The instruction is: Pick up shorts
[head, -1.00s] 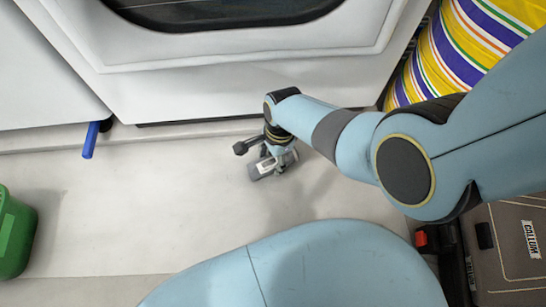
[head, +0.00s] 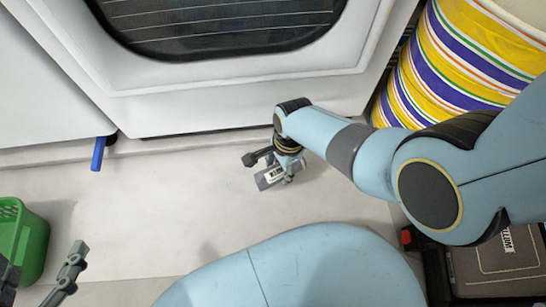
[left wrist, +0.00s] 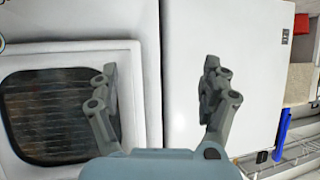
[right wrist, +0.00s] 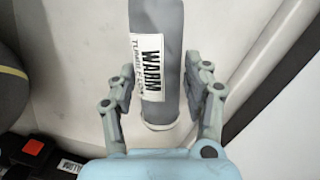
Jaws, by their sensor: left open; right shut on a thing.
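A grey piece with a white "WARM" label, seemingly the folded shorts (right wrist: 172,112), lies between the fingers of my right gripper (right wrist: 163,82). The gripper is shut on it. In the head view, the shorts (head: 268,180) show small at my right gripper (head: 276,167), over the pale floor before the white machine; whether they touch the floor I cannot tell. My left gripper (head: 42,256) is at the lower left edge of the head view, near a green basket. It is open and empty, as the left wrist view also shows (left wrist: 160,68).
A white machine (head: 240,85) with a dark window stands ahead. A striped yellow bin (head: 450,65) is at the upper right. A green basket (head: 36,245) stands at left. A blue handle (head: 98,153) sticks out at left. Floor between is clear.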

